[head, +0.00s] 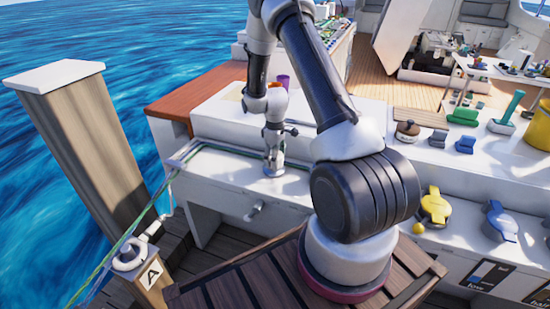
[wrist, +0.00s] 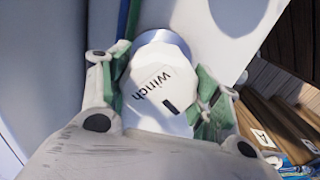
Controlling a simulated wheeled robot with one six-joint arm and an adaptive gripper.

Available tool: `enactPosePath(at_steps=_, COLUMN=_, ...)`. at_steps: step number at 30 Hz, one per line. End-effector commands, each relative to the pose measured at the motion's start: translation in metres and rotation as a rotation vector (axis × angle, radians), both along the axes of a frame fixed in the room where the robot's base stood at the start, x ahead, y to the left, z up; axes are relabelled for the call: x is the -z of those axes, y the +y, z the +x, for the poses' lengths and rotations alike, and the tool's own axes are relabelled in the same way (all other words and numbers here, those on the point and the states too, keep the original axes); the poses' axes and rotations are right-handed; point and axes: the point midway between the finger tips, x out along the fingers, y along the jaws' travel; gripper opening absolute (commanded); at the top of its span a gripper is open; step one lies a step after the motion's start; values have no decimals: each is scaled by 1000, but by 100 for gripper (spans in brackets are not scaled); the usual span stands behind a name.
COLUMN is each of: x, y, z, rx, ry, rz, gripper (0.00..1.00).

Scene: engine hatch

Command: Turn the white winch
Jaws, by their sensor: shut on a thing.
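The white winch (wrist: 158,84) has a faceted white head with the word "winch" and a small dark mark on its top. My gripper (wrist: 163,76) is shut around the head, with one green-padded finger on each side. In the head view my gripper (head: 273,137) points down at the white ledge. The winch's lower part (head: 273,169) shows just beneath it, while its head is mostly hidden by the fingers.
Green and blue ropes (head: 160,185) run along the ledge toward a short post marked A (head: 152,275). A tall wooden post (head: 80,140) stands at left. A yellow valve (head: 434,206) and a blue valve (head: 499,222) are at right. A purple cup (head: 284,82) stands behind my gripper.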

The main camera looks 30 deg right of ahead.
Motion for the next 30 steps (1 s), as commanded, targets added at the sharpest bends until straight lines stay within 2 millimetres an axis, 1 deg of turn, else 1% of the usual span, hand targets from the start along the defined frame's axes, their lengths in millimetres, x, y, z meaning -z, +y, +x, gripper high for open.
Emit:
enactPosePath(at_steps=5, x=0, y=0, z=0, rx=31, ry=0, rz=0, gripper=39)
enactPosePath(at_steps=11, x=0, y=0, z=0, rx=132, ry=0, rz=0, gripper=39)
enactPosePath(at_steps=24, x=0, y=1, z=0, rx=483, ry=-1, rz=0, gripper=39)
enactPosePath(at_steps=30, x=0, y=2, z=0, rx=611, ry=-1, rz=0, gripper=39)
